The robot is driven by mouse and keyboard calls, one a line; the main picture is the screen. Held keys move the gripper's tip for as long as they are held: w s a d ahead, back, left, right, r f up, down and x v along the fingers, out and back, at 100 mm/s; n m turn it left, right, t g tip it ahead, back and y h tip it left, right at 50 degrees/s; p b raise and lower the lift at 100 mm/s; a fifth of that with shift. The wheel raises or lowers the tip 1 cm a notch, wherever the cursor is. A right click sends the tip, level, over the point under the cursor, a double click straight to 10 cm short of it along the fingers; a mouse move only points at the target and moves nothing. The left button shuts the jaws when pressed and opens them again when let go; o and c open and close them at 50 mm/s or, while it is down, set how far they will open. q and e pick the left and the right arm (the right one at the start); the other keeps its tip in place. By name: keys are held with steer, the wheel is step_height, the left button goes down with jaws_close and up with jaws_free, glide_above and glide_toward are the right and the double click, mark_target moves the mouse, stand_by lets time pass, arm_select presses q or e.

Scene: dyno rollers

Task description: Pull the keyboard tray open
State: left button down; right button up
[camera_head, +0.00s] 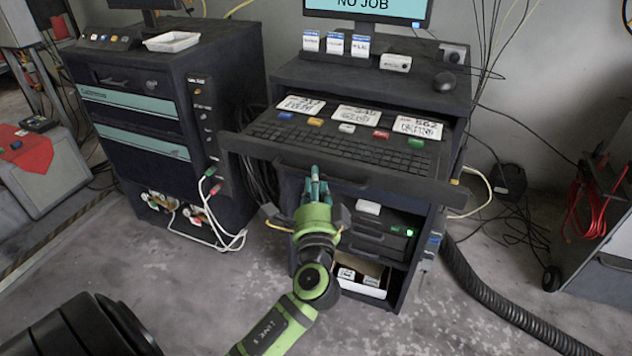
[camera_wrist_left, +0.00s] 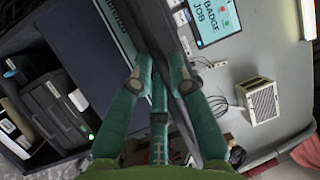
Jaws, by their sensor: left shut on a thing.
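The keyboard tray (camera_head: 410,186) is a dark drawer with a long front panel, standing out from the dark cabinet under the monitor. A black keyboard (camera_head: 262,131) lies on it, with white cards and coloured blocks along the back. My left gripper (camera_head: 316,176), green with teal fingers, is at the middle of the tray's front and shut on its handle. The fingers hide most of the grip. In the left wrist view the teal fingertips (camera_wrist_left: 163,78) close around a dark bar. My right gripper is in neither view.
Below the tray are shelves with black boxes (camera_head: 384,243) and a white bin (camera_head: 362,285). A second dark cabinet (camera_head: 160,110) stands to the left with cables between. A black ribbed hose (camera_head: 500,300) lies on the floor at right.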

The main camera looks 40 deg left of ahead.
arm_select(q)
steer(key=c, duration=1.1)
jaws_free()
steer(key=shift+c, duration=0.2)
steer(key=v, duration=1.2)
steer(key=s+d+f+g+h, duration=0.1)
steer(key=d+f+g+h, duration=0.15)
steer(key=f, duration=0.95)
steer(key=s+d+f+m+g+h, duration=0.1)
steer(key=f+g+h, duration=0.15)
steer(key=f, duration=0.95)
steer(key=s+d+f+g+h, duration=0.15)
steer(key=f+h, duration=0.25)
steer(key=f, duration=0.8)
steer(key=s+f+n+g+h, duration=0.25)
steer(key=s+f+g, duration=0.25)
steer(key=s+f, duration=0.85)
steer(key=s+a+f+n+g, duration=0.1)
steer(key=s+f+n+g, duration=0.2)
steer(key=s, duration=1.2)
step_height(320, 180, down, 5)
steer(key=n, duration=0.3)
steer(key=shift+s+g, duration=0.35)
steer(key=shift+s, duration=0.05)
